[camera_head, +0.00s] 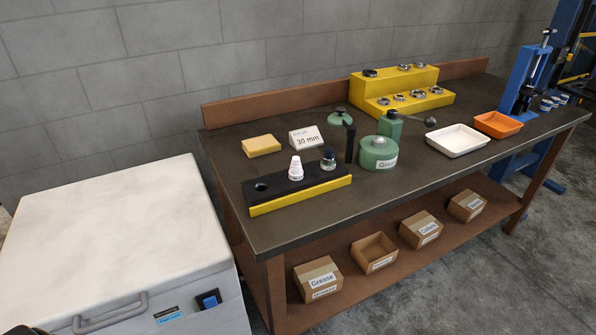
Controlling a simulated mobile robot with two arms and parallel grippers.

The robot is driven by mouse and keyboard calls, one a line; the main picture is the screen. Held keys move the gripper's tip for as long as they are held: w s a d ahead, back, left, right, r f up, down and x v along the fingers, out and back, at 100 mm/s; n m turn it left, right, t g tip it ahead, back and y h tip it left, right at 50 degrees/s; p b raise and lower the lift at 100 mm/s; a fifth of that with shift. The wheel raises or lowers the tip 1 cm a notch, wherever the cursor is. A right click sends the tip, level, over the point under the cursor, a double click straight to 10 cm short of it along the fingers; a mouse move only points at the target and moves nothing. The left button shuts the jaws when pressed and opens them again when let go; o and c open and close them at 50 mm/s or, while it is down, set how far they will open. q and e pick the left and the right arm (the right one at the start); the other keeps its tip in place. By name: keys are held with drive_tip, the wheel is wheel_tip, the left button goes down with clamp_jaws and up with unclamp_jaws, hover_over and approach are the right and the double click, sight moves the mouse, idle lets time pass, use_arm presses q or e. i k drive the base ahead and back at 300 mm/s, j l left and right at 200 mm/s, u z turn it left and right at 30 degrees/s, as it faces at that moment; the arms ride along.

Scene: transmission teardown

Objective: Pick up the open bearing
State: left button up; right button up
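Several ring-shaped bearings sit on a yellow two-step stand (366,90) at the back of the workbench. On the upper step there is a darker bearing (370,73) at the left and a pair of metallic ones (404,67) to the right. Several more metallic bearings (417,94) lie in a row on the lower step. They are too small to tell which one is the open bearing.
The workbench (320,222) also holds a black-and-yellow holder (300,191) with small bottles, a green grease pot (378,153), a white tray (457,140), an orange tray (498,124) and a blue press (525,80). A white-topped cabinet (105,235) stands left.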

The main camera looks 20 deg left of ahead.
sight(437, 91)
drive_tip(key=i+l, duration=0.2)
drive_tip(key=l, duration=0.15)
drive_tip(key=i+l+u, duration=0.1)
drive_tip(key=i+l, duration=0.3)
drive_tip(key=l, duration=0.25)
drive_tip(key=i+l+u, duration=0.1)
drive_tip(key=l, duration=0.25)
drive_tip(key=i+l, duration=0.25)
drive_tip(key=l, duration=0.15)
drive_tip(key=i+l+u, duration=0.1)
drive_tip(key=l, duration=0.25)
drive_tip(key=i+l, duration=0.25)
drive_tip(key=l, duration=0.15)
drive_tip(key=i+l, duration=0.2)
drive_tip(key=l, duration=0.15)
drive_tip(key=u, duration=0.05)
